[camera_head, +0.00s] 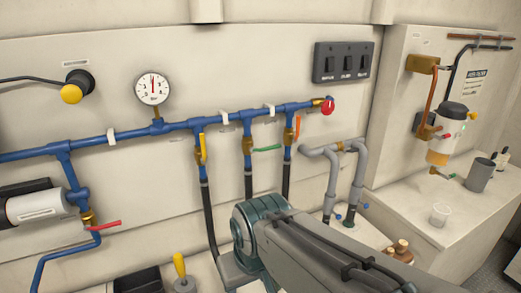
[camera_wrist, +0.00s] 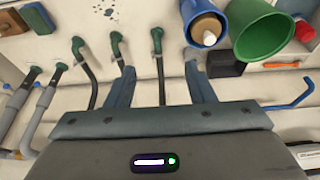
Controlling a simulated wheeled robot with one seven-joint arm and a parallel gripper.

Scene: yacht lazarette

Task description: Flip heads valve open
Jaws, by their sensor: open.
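In the head view, three valves hang from a blue manifold pipe (camera_head: 175,127). The yellow lever (camera_head: 203,148) and the orange lever (camera_head: 297,126) lie roughly along their pipes. The green lever (camera_head: 267,149) sticks out sideways to the right. I cannot read which valve is labelled heads. My gripper (camera_wrist: 160,72) shows in the wrist view with its two fingers apart and nothing between them that it grips. A black hose with a green fitting (camera_wrist: 157,38) shows beyond the fingers. In the head view my arm covers the lower middle and the gripper cannot be made out.
A pressure gauge (camera_head: 152,87) stands on the manifold, with a red knob (camera_head: 328,107) at its right end. A red lever (camera_head: 105,225) is at lower left. Grey pipes (camera_head: 332,180) rise on the right. The wrist view shows a green bucket (camera_wrist: 258,35).

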